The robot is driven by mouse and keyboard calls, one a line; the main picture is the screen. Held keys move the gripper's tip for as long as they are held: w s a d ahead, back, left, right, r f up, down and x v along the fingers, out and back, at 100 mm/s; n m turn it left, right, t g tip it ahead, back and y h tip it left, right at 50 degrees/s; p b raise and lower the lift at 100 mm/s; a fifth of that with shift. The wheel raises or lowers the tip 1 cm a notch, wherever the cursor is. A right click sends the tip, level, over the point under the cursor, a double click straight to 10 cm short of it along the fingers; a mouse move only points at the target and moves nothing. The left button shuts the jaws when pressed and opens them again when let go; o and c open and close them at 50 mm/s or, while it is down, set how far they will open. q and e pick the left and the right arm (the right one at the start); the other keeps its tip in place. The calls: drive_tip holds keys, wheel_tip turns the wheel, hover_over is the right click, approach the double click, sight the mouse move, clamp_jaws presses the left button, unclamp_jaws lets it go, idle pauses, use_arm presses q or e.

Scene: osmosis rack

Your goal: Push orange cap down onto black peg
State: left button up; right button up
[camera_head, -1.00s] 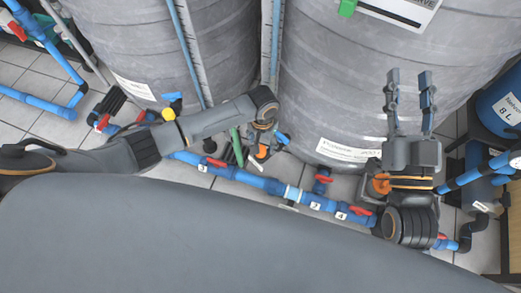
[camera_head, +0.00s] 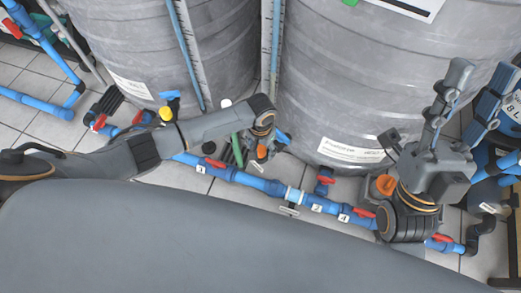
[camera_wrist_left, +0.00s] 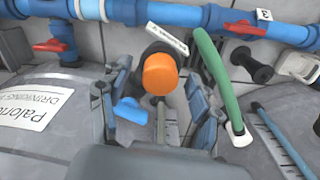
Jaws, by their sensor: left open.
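The orange cap (camera_wrist_left: 160,74) is round and sits in the middle of the left wrist view, with a dark peg-like part (camera_wrist_left: 157,48) showing just behind it. I cannot tell how far the cap sits on it. My left gripper (camera_wrist_left: 158,92) is open, its fingers on either side of the cap with gaps. In the head view the cap (camera_head: 262,152) is a small orange spot below my left gripper (camera_head: 258,136), partly hidden. A separate black knob-topped piece (camera_wrist_left: 263,73) lies to the right of the green tube. My right gripper (camera_head: 474,95) is open and empty at the right.
A blue pipe (camera_head: 250,181) with red valve handles crosses the floor. Large grey tanks (camera_head: 375,80) stand behind. A green tube (camera_wrist_left: 212,75) and a blue handle (camera_wrist_left: 130,110) are close to my left fingers.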

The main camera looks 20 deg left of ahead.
use_arm(q)
drive_tip(key=c, duration=0.9)
drive_tip(key=shift+c, duration=0.2)
drive_tip(key=shift+r, duration=0.1)
